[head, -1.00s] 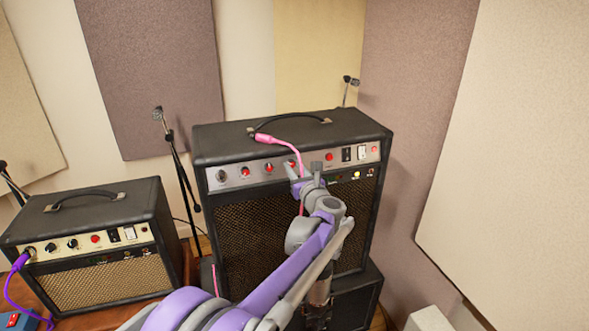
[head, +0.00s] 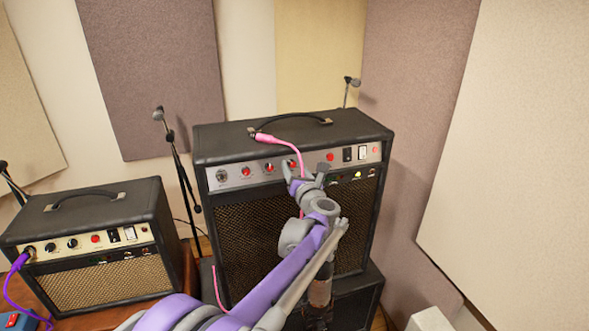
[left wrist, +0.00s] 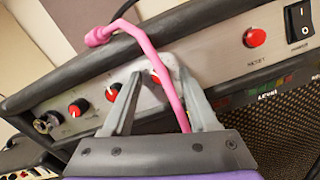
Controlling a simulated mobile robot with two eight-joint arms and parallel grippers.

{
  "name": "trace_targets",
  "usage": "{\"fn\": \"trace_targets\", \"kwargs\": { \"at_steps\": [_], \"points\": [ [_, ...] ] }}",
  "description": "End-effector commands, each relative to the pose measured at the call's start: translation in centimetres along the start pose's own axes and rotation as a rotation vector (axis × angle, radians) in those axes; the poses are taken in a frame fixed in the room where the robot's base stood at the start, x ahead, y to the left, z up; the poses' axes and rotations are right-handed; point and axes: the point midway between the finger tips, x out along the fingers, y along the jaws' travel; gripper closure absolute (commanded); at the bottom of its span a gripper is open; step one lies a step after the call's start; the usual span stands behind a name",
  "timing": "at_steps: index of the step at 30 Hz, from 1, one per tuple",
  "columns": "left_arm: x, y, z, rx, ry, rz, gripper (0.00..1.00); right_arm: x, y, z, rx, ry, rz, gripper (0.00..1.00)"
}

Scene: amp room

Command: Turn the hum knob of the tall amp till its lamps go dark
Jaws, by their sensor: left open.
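The tall amp (head: 232,262) is black with a silver panel and a mesh front. Its panel has a silver knob or socket (head: 222,176) at left and three red-capped knobs, the rightmost being this knob (left wrist: 155,76). The knob labels are too small to read. On the lower strip one lamp (head: 357,175) glows yellowish. My left gripper (head: 304,170) is open at the panel. In the left wrist view its fingers (left wrist: 152,88) straddle the rightmost red knob, partly hiding it; contact cannot be told. My right gripper is not in view.
A pink cable (left wrist: 160,58) hangs over the panel and passes between my left fingers. A smaller amp (head: 95,240) stands at left, with a microphone stand (head: 178,160) between and behind.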

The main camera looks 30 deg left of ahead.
Motion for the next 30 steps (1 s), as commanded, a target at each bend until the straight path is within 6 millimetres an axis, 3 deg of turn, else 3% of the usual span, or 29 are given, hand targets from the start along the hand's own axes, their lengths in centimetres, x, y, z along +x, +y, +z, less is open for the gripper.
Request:
{"fn": "trace_targets", "kwargs": {
  "at_steps": [8,21,30],
  "points": [
    [-1.4,-0.1,0.0,0.000,0.000,-0.002,0.41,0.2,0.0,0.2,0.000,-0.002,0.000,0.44],
    [-9.5,-0.1,-0.1,-0.001,0.000,-0.002,0.41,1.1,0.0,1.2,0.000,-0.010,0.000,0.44],
    [-10.9,0.0,0.0,0.000,0.000,0.000,0.41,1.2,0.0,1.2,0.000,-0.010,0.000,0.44]
  ]
}}
